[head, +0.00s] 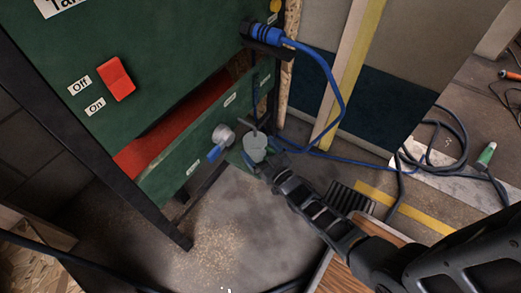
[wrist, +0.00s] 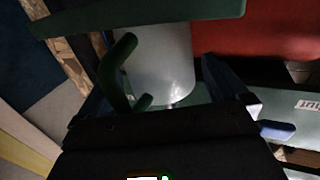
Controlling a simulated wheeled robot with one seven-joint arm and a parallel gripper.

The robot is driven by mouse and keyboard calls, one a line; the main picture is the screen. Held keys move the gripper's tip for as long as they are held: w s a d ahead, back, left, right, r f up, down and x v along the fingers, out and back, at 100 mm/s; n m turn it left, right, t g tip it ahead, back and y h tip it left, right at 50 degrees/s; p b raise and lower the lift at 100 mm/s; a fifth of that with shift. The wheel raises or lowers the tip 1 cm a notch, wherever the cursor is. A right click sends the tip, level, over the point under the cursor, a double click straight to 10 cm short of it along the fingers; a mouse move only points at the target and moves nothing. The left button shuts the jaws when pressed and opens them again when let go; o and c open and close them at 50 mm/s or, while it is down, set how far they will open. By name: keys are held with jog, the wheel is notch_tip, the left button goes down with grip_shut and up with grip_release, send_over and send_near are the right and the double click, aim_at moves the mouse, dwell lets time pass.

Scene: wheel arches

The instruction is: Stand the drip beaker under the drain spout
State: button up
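The drip beaker (head: 256,147) is a pale grey-white cup by the right end of the machine's lower green panel. In the wrist view the beaker (wrist: 168,65) shows a dark green handle (wrist: 120,75) on its left, and a green bar crosses its upper part. My gripper (head: 266,166) is at the beaker. In the wrist view its fingers stand apart on either side of the beaker, with a gap at the right finger. The drain spout area, a metal fitting (head: 223,135) with a blue lever (head: 215,153), is left of the beaker. The spout's opening is not clear.
The green machine (head: 150,45) has a red switch (head: 116,78) and a dark leg (head: 130,195). A blue hose (head: 335,85) loops down at the right. Dark cables (head: 455,135) lie on the floor. Open floor (head: 245,225) lies below the panel.

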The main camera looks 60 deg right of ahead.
jog(key=shift+r, duration=0.1)
jog(key=shift+s+r+p, duration=0.1)
jog(key=shift+p, duration=0.2)
jog(key=s+a+r+n+y+p, duration=0.15)
jog(key=s+a, duration=0.25)
jog(key=s, duration=0.4)
jog(key=s+a+r+p, duration=0.1)
jog(key=s+a+r, duration=0.1)
jog(key=s+a, duration=0.5)
jog(key=s+a+r+n+y, duration=0.1)
jog(key=s+a+r, duration=0.2)
jog(key=r, duration=0.6)
jog(key=s+a+r+g+y, duration=0.1)
jog(key=s+a+r+y, duration=0.1)
jog(key=s+r, duration=0.4)
jog(key=s+a+r+n+g+y, duration=0.1)
jog(key=s+a+r, duration=0.3)
jog(key=r, duration=0.9)
jog(key=shift+s+a+r+n+y, duration=0.25)
jog(key=shift+s+n+y, duration=0.1)
jog(key=shift+s+y, duration=0.15)
